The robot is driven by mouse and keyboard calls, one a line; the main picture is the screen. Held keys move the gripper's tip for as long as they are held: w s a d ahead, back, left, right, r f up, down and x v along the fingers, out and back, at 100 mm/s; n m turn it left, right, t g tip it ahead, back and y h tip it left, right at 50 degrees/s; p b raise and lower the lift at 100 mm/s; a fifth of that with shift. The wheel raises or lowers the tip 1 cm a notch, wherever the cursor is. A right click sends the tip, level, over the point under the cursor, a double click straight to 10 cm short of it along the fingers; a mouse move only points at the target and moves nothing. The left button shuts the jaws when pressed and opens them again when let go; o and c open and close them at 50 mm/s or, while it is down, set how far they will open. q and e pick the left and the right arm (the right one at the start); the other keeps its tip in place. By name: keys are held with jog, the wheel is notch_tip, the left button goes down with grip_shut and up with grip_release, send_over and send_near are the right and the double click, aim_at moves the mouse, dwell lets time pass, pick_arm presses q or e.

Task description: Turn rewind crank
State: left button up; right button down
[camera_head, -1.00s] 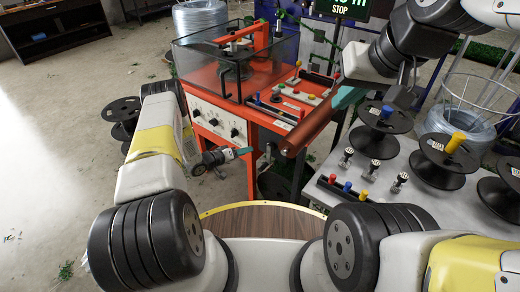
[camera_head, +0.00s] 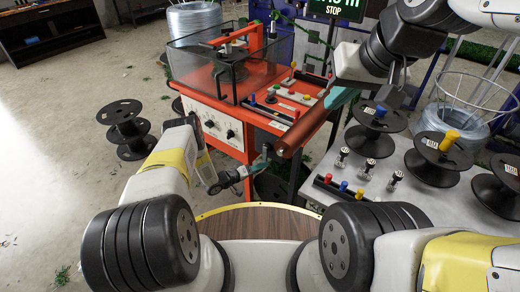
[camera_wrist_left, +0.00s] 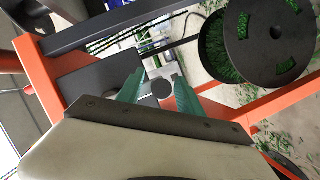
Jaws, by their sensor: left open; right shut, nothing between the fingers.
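The orange winding machine (camera_head: 245,110) stands at the centre of the head view. A copper-coloured roller (camera_head: 300,132) sticks out at its near right side, with a small dark crank part (camera_head: 266,152) at its left end. My left gripper (camera_head: 245,171) is open just left of and below that part. My right gripper (camera_head: 338,100) is shut and empty above the roller's right end.
Black spools (camera_head: 440,160) and small clamps stand on the grey table (camera_head: 345,180) at right. Another spool stack (camera_head: 125,130) stands on the floor at left. In the left wrist view, orange frame bars (camera_wrist_left: 285,103) and a black spool (camera_wrist_left: 270,40) lie beyond the fingers.

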pick_arm(q)
grip_shut()
dwell(1.4)
